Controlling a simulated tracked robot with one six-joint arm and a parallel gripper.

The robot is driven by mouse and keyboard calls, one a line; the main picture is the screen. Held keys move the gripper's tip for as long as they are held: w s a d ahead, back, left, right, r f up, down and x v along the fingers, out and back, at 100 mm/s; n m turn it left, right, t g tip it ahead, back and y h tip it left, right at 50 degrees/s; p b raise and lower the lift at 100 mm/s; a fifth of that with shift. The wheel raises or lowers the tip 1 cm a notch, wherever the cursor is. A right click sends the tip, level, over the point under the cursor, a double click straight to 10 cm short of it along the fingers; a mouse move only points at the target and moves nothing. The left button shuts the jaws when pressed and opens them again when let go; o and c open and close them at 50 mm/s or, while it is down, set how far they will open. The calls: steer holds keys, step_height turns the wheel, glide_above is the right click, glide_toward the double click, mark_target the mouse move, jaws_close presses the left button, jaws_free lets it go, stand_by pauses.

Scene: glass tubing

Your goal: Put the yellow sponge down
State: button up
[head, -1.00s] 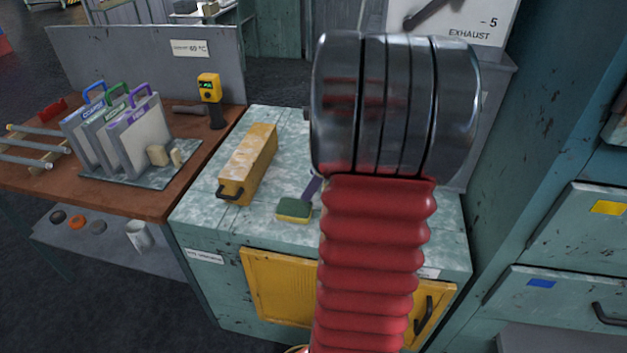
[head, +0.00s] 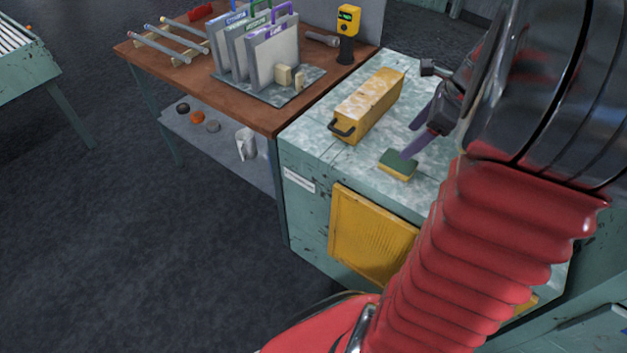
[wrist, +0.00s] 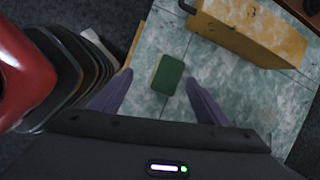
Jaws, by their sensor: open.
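The yellow sponge (head: 397,170) with a green top lies flat on the mottled pale-green cabinet top (head: 310,141), near its front edge. In the wrist view the sponge (wrist: 167,75) shows its green face, just beyond the fingertips and between their lines. My gripper (head: 410,140) is in the head view at the right, partly hidden by my own arm. The sponge appears clear of the fingers.
A yellow box with a dark handle (head: 370,104) stands on the cabinet left of the gripper. A brown bench (head: 225,98) with upright panels (head: 272,60) and a yellow meter (head: 348,25) adjoins the cabinet. The cabinet's yellow door (head: 372,238) faces the open dark floor.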

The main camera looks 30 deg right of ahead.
steer(key=s+a+r+n, duration=0.2)
steer(key=a+n, duration=0.7)
steer(key=a, duration=0.1)
steer(key=s+a+r+n+t+h, duration=0.1)
steer(key=s+a+r+n, duration=0.1)
steer(key=a+n, duration=0.7)
steer(key=s+a+r+n, duration=0.2)
steer(key=s+a+n, duration=0.2)
steer(key=a+n, duration=0.5)
steer(key=a, duration=0.3)
steer(key=shift+a+r+n+t+h, duration=0.2)
steer(key=shift+r+n+t+h, duration=0.1)
steer(key=shift+r+t+h, duration=0.1)
